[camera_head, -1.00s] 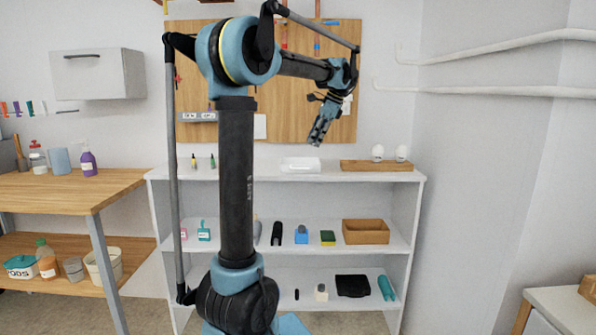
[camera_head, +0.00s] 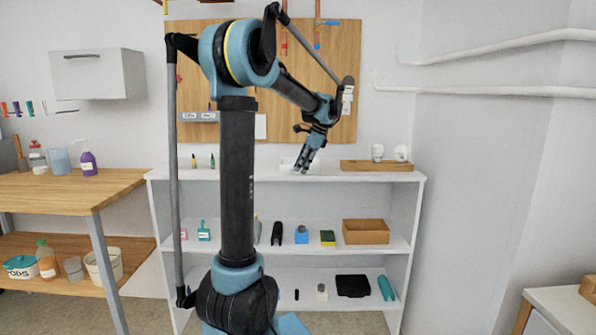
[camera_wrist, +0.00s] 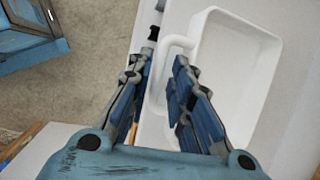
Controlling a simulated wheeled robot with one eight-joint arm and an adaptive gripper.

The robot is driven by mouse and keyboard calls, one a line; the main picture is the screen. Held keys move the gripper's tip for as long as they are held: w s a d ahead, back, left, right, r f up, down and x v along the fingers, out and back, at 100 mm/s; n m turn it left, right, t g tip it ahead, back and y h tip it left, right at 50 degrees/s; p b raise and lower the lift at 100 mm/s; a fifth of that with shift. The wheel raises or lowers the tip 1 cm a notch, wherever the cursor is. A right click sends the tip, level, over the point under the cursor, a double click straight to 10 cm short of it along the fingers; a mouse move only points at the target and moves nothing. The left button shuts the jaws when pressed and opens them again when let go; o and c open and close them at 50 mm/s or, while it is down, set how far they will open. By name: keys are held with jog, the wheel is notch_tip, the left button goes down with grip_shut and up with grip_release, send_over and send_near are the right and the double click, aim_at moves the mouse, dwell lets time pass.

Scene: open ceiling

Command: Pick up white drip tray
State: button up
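The white drip tray (camera_head: 288,163) sits on the top of the white shelf unit. My gripper (camera_head: 302,168) reaches down over it and hides part of it. In the wrist view the tray (camera_wrist: 244,60) is a shallow white rectangle with rounded corners, mostly to the right of the fingers. My gripper (camera_wrist: 166,58) is open and empty, with its fingers on either side of a white curved rim or handle at the tray's left. I cannot tell whether the fingers touch it.
A wooden holder (camera_head: 376,166) with two white bulb-like items stands to the right on the shelf top (camera_head: 230,174). Two small bottles (camera_head: 203,162) stand to the left. A wooden pegboard (camera_head: 215,75) is behind. Shelf top between these things is clear.

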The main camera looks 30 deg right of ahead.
jog(key=shift+w+a+f, duration=0.1)
jog(key=shift+f, duration=0.2)
jog(key=shift+c, duration=0.2)
grip_shut()
jog(key=shift+r, duration=0.2)
